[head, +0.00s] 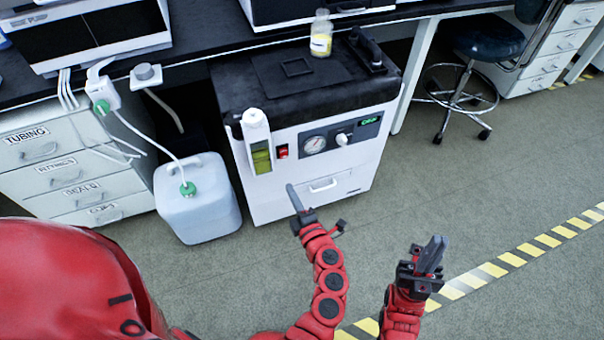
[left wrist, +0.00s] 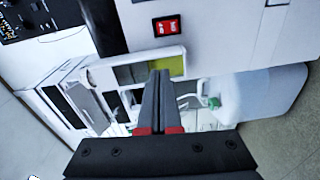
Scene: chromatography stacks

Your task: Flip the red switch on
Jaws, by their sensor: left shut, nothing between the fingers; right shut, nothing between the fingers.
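The red switch (head: 282,151) is on the front face of the white machine (head: 345,172), between the yellow-green vial holder and the round gauge. In the left wrist view the red switch (left wrist: 167,26) shows near the top middle, above my fingertips. My left gripper (head: 291,192) is shut and empty, in front of the machine and below the switch in the head view. It also shows in the left wrist view (left wrist: 158,75), apart from the switch. My right gripper (head: 435,250) is shut and empty over the floor to the right. I cannot tell the switch's position.
A gauge (head: 314,144) and knob (head: 342,139) sit right of the switch. The holder with yellow-green liquid (head: 261,157) juts out left of it. A white jug (head: 196,200) stands on the floor at left.

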